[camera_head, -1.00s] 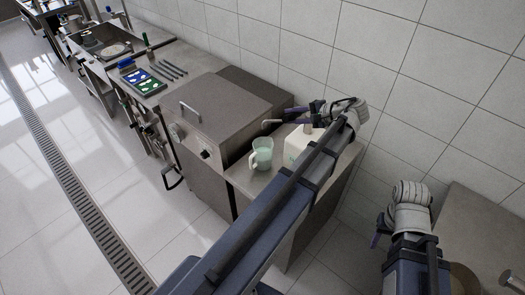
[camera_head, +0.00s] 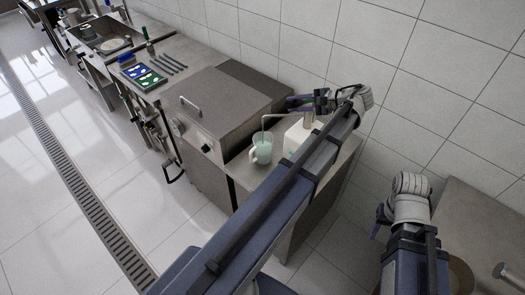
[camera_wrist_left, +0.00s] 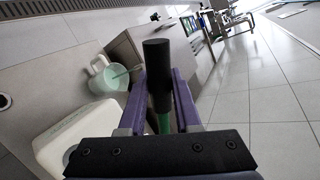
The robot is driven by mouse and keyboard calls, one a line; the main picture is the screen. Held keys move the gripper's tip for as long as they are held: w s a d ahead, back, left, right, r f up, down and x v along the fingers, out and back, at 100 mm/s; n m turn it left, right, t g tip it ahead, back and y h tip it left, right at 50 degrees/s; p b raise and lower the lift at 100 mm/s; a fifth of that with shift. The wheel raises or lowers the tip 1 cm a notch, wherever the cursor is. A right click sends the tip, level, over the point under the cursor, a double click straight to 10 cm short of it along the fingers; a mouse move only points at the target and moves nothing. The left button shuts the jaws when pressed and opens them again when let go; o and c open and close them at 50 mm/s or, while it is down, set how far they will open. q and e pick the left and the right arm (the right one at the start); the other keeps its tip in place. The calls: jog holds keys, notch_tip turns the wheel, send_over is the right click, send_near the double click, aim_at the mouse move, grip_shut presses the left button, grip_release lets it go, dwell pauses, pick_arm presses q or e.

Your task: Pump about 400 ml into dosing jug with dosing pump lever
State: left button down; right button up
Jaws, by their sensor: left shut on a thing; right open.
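The dosing jug (camera_head: 262,151), a pale translucent cup with a handle, stands upright on the steel counter. The dosing pump (camera_head: 296,138) has a white body beside the jug, and its thin spout (camera_head: 266,122) reaches over the jug. In the left wrist view the jug (camera_wrist_left: 110,78) looks pale green inside; I cannot read its level. My left gripper (camera_head: 298,104) is above the pump. In the left wrist view it is shut on the dosing pump lever (camera_wrist_left: 157,75), a black grip with a green part below. My right gripper (camera_head: 381,222) is open and empty, away from the pump.
A large steel lidded unit (camera_head: 215,105) stands left of the jug. Beyond it are a tray of blue and green items (camera_head: 143,76) and a sink counter. A tiled wall is behind. Open floor with a drain lies left.

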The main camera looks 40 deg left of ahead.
pick_arm(q)
notch_tip(320, 180, down, 7)
jog(key=s+n+t+b, duration=0.1)
jog(key=n+t+b, duration=0.2)
jog(key=b, duration=0.2)
jog(key=shift+s, duration=0.2)
pick_arm(e)
notch_tip(320, 180, down, 6)
jog(key=shift+r, duration=0.1)
pick_arm(q)
jog(key=c, duration=0.7)
grip_release()
jog(key=shift+f, duration=0.1)
jog(key=shift+c, duration=0.2)
jog(key=o, duration=0.7)
jog(key=shift+o, duration=0.2)
